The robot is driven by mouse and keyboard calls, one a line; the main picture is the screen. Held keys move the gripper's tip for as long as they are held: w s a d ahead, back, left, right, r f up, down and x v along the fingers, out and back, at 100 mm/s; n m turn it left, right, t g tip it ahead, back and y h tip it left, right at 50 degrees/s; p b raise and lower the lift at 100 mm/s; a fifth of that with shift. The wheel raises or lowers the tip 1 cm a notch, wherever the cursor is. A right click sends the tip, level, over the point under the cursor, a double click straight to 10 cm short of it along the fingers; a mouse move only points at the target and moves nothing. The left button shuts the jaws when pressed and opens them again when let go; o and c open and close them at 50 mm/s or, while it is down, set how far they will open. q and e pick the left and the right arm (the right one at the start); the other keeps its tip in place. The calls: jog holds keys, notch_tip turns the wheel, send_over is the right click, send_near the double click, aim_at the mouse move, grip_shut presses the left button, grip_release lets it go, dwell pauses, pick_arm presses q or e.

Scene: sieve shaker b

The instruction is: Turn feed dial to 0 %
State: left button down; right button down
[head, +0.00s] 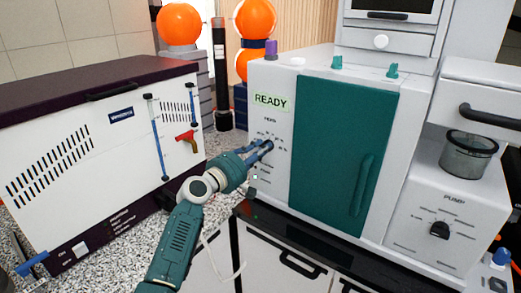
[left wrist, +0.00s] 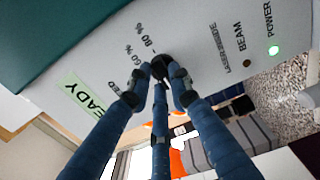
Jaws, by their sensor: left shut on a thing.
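The feed dial (left wrist: 162,66) is a small black knob on the white front panel of the machine, below the READY sign. In the left wrist view, printed marks "60 %" and "80 %" show beside it. My left gripper (head: 264,148) has its blue fingers closed around the dial. In the left wrist view the fingertips (left wrist: 163,75) press on the dial from its sides. The fingers hide most of the dial, so I cannot tell where it points. My right gripper is in neither view.
A green door (head: 335,140) with a handle is right of the dial. A pump panel with a black knob (head: 439,230) is farther right. A white cabinet (head: 100,140) with a red valve handle (head: 187,140) stands at left. A green POWER light (left wrist: 274,50) is lit.

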pick_arm(q)
jog(key=c, duration=1.6)
grip_release()
jog(key=shift+f, duration=0.1)
jog(key=shift+o, duration=0.2)
jog(key=v, duration=1.2)
